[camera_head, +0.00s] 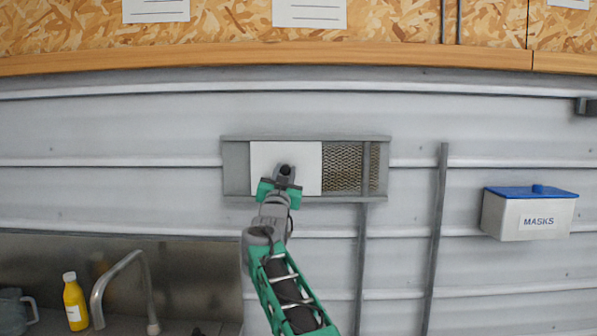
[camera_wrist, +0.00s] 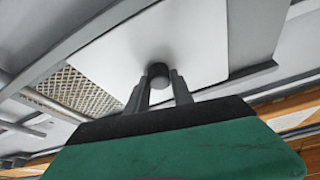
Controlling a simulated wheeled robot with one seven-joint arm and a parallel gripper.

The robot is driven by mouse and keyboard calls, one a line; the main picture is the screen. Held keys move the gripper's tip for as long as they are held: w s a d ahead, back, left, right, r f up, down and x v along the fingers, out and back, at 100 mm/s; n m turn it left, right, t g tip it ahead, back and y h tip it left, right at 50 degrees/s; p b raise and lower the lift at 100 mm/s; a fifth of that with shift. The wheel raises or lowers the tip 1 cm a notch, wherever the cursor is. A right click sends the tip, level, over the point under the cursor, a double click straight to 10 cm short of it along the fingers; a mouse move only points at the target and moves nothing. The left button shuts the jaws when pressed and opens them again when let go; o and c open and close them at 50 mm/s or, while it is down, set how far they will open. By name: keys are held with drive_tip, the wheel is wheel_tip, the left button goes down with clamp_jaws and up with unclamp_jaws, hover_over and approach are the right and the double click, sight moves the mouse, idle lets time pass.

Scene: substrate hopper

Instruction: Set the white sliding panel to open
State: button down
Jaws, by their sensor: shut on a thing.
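The white sliding panel (camera_head: 304,160) sits in a grey wall frame (camera_head: 236,172). It covers the middle of the frame; a bare strip of frame shows at its left and a tan mesh (camera_head: 343,168) is uncovered at its right. A dark round knob (camera_head: 285,170) stands out from the panel. My gripper (camera_head: 282,180) is at the knob, its fingers closed around it. In the wrist view the fingers (camera_wrist: 159,88) are on both sides of the knob, with the white panel (camera_wrist: 195,45) behind and the mesh (camera_wrist: 75,90) to the left.
A lidded box marked MASKS (camera_head: 530,213) hangs on the wall at right. Vertical pipes (camera_head: 436,230) run below and right of the frame. At lower left are a tap (camera_head: 120,275), a yellow bottle (camera_head: 74,302) and a grey jug (camera_head: 14,312).

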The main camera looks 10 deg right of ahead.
drive_tip(key=shift+a, duration=0.15)
drive_tip(key=c, duration=1.1)
unclamp_jaws()
drive_tip(key=b+v, duration=0.4)
drive_tip(key=v, duration=0.3)
drive_tip(key=shift+s, duration=0.4)
drive_tip(key=shift+f, duration=0.2)
